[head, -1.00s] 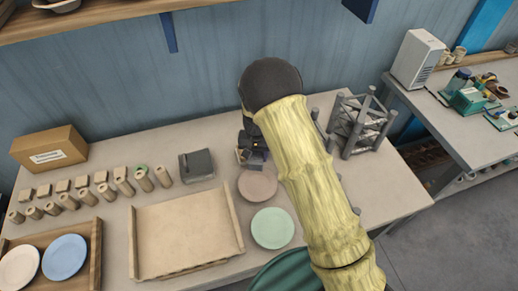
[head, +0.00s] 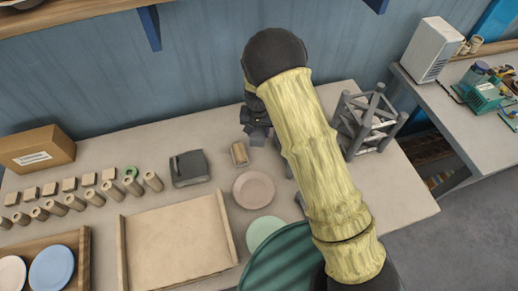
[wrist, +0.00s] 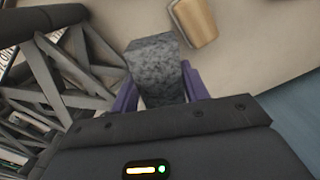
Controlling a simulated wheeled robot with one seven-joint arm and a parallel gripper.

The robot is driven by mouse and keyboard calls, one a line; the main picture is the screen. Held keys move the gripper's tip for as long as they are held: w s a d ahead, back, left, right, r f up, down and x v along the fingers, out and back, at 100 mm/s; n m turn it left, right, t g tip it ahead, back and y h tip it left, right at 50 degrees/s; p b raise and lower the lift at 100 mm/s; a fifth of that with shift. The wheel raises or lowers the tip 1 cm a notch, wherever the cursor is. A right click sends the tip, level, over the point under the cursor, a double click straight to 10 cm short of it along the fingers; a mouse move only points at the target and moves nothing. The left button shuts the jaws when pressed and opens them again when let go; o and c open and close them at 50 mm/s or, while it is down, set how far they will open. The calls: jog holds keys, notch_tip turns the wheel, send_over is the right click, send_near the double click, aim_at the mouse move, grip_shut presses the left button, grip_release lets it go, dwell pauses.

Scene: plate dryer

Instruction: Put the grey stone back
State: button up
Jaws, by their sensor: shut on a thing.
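The grey speckled stone (wrist: 155,62) is held between the purple fingers of my gripper (wrist: 160,84) in the wrist view. It sticks out beyond the fingertips. In the head view my gripper (head: 257,134) is at the back of the table, right of a small tan block (head: 239,154). The tan block also shows just beyond the stone in the wrist view (wrist: 196,20), apart from it. A dark grey box-like holder (head: 188,168) lies on the table to the left of my gripper. My arm hides part of the table.
A grey lattice rack (head: 368,122) stands right of my arm, close beside my gripper in the wrist view. A pink plate (head: 254,189) and a green plate (head: 265,233) lie in front. Several wooden pegs, a tan tray (head: 176,245) and a cardboard box (head: 38,147) are at left.

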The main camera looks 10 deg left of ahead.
aim_at(258, 154)
jog(key=shift+s+a, duration=0.15)
jog(key=shift+s, duration=0.25)
jog(key=shift+s+f, duration=0.1)
jog(key=shift+f, duration=0.25)
notch_tip(258, 154, down, 4)
jog(key=shift+r+p, duration=0.1)
jog(key=shift+p, duration=0.8)
jog(key=shift+w+f, duration=0.2)
jog(key=shift+f, duration=0.4)
jog(key=shift+w, duration=0.1)
notch_tip(258, 154, down, 3)
jog(key=shift+f+p, duration=0.2)
jog(key=shift+p, duration=0.55)
jog(key=shift+c, duration=0.5)
jog(key=shift+d+f, duration=0.2)
jog(key=shift+f, duration=0.25)
jog(key=shift+c, duration=0.5)
jog(key=shift+a, duration=0.1)
